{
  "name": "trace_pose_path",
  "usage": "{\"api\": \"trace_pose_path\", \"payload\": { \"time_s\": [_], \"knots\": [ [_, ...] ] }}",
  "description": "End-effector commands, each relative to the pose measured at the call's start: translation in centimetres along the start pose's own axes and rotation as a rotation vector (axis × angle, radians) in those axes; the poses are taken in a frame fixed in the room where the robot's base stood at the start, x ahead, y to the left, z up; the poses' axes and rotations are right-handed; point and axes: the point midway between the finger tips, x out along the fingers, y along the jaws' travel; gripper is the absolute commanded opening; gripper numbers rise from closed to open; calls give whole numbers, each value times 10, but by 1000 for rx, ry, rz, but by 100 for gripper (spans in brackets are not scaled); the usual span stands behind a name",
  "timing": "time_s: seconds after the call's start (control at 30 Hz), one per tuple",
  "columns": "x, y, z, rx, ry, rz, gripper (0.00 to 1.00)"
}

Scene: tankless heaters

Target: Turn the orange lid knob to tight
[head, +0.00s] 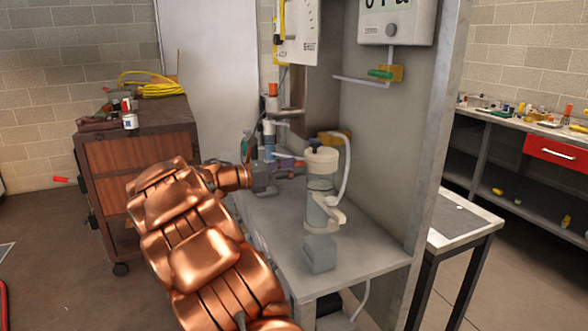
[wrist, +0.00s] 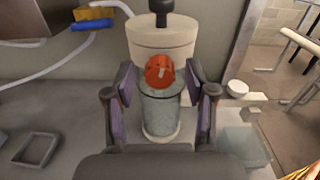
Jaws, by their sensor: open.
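The orange knob (wrist: 160,71) is in the middle of the wrist view, with a pale mark on its face. It sits at the cream lid (wrist: 160,38) of a clear canister (wrist: 161,115). The canister stands upright on the grey bench in the head view (head: 321,190), where the orange knob is hidden. My gripper (wrist: 160,82) is open, its purple-padded fingers on either side of the knob with gaps between. In the head view my gripper (head: 286,171) is just left of the canister.
A black-topped valve (wrist: 162,8) rises from the lid. A square tray (wrist: 36,148) lies at left in the wrist view. The bench front is mostly clear.

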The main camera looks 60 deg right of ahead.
Motion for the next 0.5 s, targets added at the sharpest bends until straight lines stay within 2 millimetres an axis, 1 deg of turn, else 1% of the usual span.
{"api": "trace_pose_path", "payload": {
  "time_s": [0.1, 0.33, 0.5],
  "knots": [
    [4, 0, 0, 0, -1, -1, 55],
    [4, 0, 0, 1, 0, -1, 55],
    [4, 0, 0, 1, 0, 0, 37]
  ]
}}
